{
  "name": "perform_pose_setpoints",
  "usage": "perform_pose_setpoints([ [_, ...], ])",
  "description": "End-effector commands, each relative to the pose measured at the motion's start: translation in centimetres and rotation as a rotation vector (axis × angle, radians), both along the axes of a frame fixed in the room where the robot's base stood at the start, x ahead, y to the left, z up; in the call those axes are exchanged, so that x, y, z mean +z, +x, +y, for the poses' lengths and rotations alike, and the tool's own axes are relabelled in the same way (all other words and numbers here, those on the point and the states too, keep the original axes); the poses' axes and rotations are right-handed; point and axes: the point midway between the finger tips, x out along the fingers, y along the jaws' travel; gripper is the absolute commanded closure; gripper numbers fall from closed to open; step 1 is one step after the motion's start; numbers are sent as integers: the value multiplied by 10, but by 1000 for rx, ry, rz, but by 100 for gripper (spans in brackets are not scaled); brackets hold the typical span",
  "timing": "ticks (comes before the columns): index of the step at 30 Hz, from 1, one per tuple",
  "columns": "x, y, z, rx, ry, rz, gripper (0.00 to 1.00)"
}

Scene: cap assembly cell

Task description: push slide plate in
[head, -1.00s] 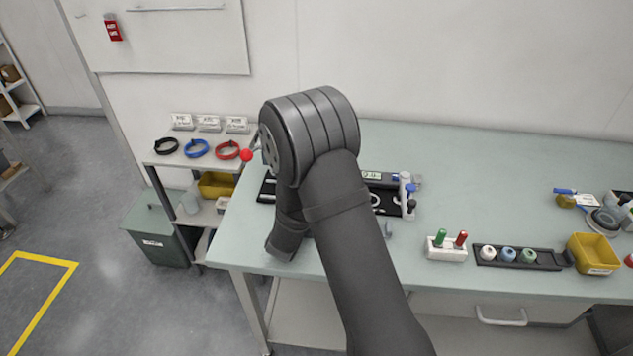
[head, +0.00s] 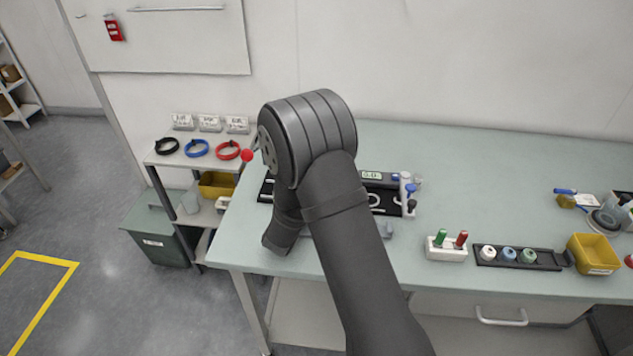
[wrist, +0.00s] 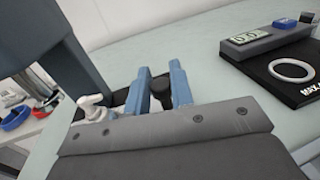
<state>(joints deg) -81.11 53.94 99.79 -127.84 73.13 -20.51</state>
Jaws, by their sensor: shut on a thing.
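In the wrist view my gripper (wrist: 161,92) has its two blue-grey fingers on either side of a black knob (wrist: 159,86), shut on it. A dark strip (wrist: 120,97) shows behind the fingers; I cannot tell whether it is the slide plate. In the head view my arm hides the gripper and the knob. A piece of a black plate (head: 266,190) shows left of my arm there, on the bench.
A black base with a white ring (wrist: 291,69) and a display (wrist: 246,38) lies right of my gripper. A large dark body (wrist: 45,45) stands at the upper left. A white block with green and red pegs (head: 446,249) stands right of my arm. The bench (head: 490,180) is clear behind it.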

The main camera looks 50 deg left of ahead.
Motion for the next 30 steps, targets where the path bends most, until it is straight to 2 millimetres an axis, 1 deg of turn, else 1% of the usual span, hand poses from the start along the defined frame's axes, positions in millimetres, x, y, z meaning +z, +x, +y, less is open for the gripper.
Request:
perform_pose_setpoints([
  [1, 0, -8, 8, 5, 3, -1, 100],
  [4, 1, -19, 19, 5, 3, -1, 100],
  [6, 0, -22, 22, 4, 2, 0, 100],
  [13, 1, -23, 23, 8, 2, 0, 100],
  [14, 1, -23, 23, 8, 2, 0, 73],
  [16, 1, -23, 23, 7, 2, 0, 59],
  [25, 0, -23, 21, 4, 1, 1, 59],
  [28, 0, -28, 18, 5, 1, 1, 59],
  [30, 0, -37, 14, 7, -1, 1, 59],
])
